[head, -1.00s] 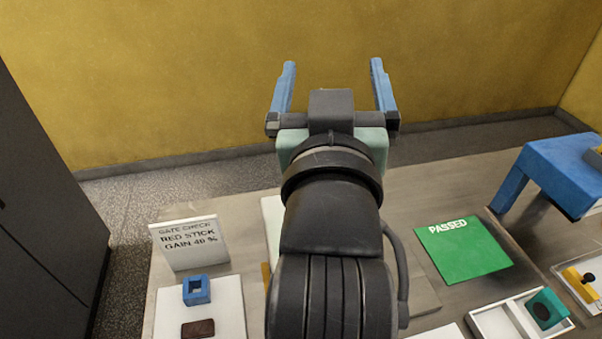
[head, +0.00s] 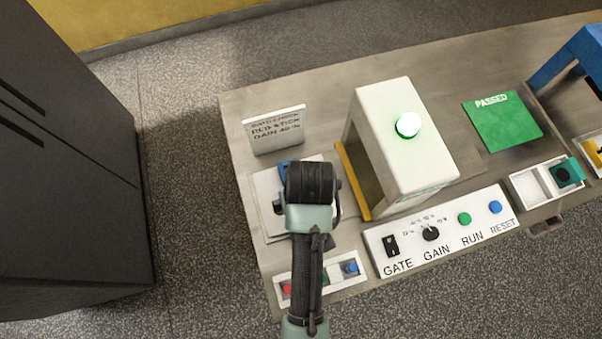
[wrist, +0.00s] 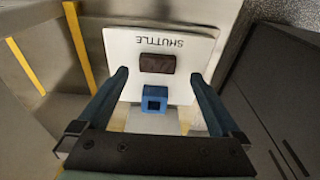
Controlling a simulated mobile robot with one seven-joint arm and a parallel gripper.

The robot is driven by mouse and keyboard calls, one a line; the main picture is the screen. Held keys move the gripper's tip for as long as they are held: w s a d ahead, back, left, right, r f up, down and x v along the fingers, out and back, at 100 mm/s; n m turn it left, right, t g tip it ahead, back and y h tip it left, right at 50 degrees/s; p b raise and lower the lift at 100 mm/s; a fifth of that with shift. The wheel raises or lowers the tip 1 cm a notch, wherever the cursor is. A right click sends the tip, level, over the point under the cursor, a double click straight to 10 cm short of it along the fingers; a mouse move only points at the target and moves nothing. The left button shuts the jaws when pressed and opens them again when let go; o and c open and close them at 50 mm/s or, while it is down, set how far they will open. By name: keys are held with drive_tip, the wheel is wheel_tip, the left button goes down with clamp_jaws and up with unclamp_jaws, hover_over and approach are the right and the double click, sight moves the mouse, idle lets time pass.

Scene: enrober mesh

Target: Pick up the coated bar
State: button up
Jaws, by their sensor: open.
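The coated bar (wrist: 157,63) is a dark brown block lying on the white shuttle plate (wrist: 190,44) in the wrist view, near the word SHUTTLE. My gripper (wrist: 160,78) is open and empty above the plate, its two blue fingers spread to either side. A small blue square holder with a hollow top (wrist: 154,98) sits beside the bar, nearer the gripper's palm. In the head view my arm hides the bar, and only part of the shuttle plate (head: 267,187) shows.
A white gate housing (head: 415,160) with a lit green lamp stands right of my arm. In front are a control panel (head: 445,250) and a small tray (head: 362,282). A sign (head: 275,128) stands behind the plate. A green PASSED mat (head: 503,125) lies farther right.

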drive_tip(key=shift+w+a+f+p, duration=0.1)
drive_tip(key=shift+w+f+p, duration=0.15)
drive_tip(key=shift+f, duration=0.5)
drive_tip(key=shift+w+d+f+p, duration=0.15)
drive_tip(key=shift+w+f, duration=0.15)
drive_tip(key=shift+f, duration=0.45)
drive_tip(key=shift+w+a+f+p, duration=0.15)
drive_tip(key=shift+w+f+p, duration=0.1)
drive_tip(key=shift+f, duration=0.5)
drive_tip(key=shift+w+f, duration=0.1)
drive_tip(key=shift+f, duration=0.55)
drive_tip(key=c, duration=0.9)
